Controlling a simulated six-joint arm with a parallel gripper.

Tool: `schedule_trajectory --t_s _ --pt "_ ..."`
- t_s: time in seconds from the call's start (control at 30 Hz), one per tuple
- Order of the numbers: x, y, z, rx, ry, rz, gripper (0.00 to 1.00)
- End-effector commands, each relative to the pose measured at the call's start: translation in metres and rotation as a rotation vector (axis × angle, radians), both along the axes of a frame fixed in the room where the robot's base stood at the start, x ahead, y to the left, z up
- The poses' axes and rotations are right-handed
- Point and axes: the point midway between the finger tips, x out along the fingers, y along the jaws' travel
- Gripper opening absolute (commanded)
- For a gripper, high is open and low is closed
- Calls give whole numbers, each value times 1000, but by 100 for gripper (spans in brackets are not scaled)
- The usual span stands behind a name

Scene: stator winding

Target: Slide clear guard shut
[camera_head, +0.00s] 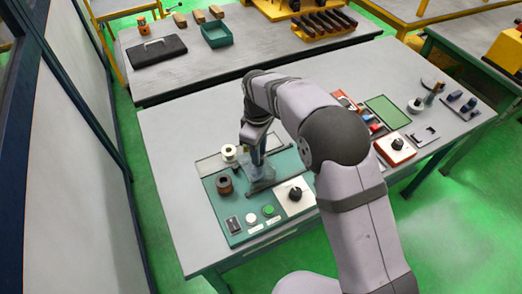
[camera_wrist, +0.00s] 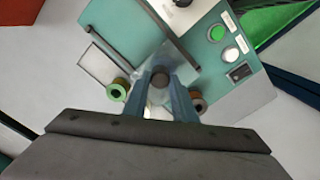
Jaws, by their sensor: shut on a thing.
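The clear guard (camera_head: 262,186) is a see-through piece on the green winding station (camera_head: 213,213). In the wrist view the guard (camera_wrist: 185,62) shows as a pale, hazy patch near dark rails. My gripper (camera_head: 254,160) points down at it. In the wrist view my gripper's blue fingers (camera_wrist: 160,88) are shut around a small round grip that appears to belong to the guard. The fingers and arm hide part of the guard, and its exact edges are hard to make out.
A copper-brown spool (camera_head: 225,185) and a pale spool (camera_head: 229,152) stand left of the guard. A black knob (camera_head: 295,194) and a green button (camera_head: 268,210) are on the station. A red device (camera_head: 395,149) stands to the right. Bare grey tabletop lies behind.

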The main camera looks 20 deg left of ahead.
Motion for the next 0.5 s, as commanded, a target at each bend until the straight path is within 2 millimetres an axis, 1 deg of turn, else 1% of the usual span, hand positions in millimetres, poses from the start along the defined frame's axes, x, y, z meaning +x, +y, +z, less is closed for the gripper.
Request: schedule_trajectory --t_s 0.13,0.17,0.2,0.23,0.5 --pt "-3 3 0 5 6 0 0" --pt "-3 3 0 6 6 0 27" --pt "-3 3 0 6 6 0 36" --pt "-3 3 0 5 7 0 43" --pt "-2 2 0 4 5 0 43"
